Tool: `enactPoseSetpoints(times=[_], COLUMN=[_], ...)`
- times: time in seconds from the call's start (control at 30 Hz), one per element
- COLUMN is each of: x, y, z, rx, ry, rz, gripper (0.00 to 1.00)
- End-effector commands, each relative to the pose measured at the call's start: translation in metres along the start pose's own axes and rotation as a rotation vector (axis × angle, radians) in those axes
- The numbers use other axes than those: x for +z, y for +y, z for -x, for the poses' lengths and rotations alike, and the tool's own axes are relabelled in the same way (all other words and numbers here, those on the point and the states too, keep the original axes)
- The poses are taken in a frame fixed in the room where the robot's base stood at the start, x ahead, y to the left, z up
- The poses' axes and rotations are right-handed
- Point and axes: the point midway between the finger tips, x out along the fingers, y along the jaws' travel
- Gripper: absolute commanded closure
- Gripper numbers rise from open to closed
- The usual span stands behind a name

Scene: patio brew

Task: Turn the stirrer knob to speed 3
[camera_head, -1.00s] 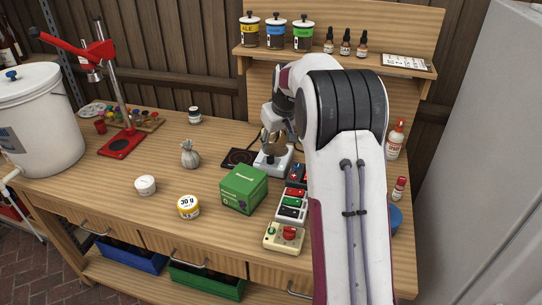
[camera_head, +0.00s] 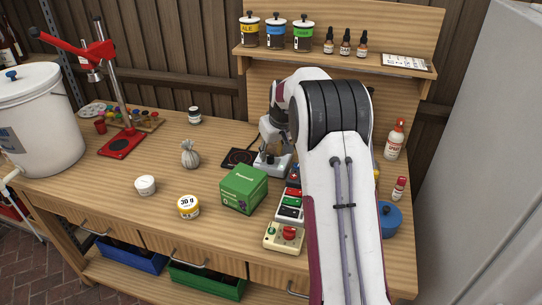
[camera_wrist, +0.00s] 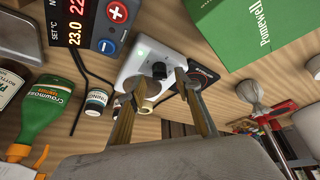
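The stirrer (camera_head: 283,168) is a white unit with a dark square part behind it, standing right of the table's middle. In the wrist view the white stirrer body (camera_wrist: 146,54) carries a round black knob (camera_wrist: 159,70). A small green mark shows near its edge; the speed marks are too small to read. My gripper (camera_wrist: 153,92) is open, its two fingers apart just short of the knob, with the knob beyond the gap between the fingertips. I see nothing held. In the head view my gripper (camera_head: 268,138) is above the stirrer, partly hidden by my arm.
A green box (camera_head: 243,190) stands in front of the stirrer. A temperature controller (camera_wrist: 88,22) with red and blue buttons sits beside it, and several coloured button units lie nearby.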

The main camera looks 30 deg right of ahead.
Motion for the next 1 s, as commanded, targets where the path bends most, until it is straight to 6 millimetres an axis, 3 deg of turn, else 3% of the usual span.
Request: enactPoseSetpoints(times=[0.23,0.67,0.8,1.0], x=[0.001,0.000,0.000,0.000], y=[0.000,0.000,0.000,0.000], z=[-0.021,-0.025,-0.025,-0.025], rx=[-0.001,0.000,0.000,0.000], ry=[-0.002,0.000,0.000,0.000], rz=[0.000,0.000,0.000,0.000], gripper=[0.66,0.66,1.00,1.00])
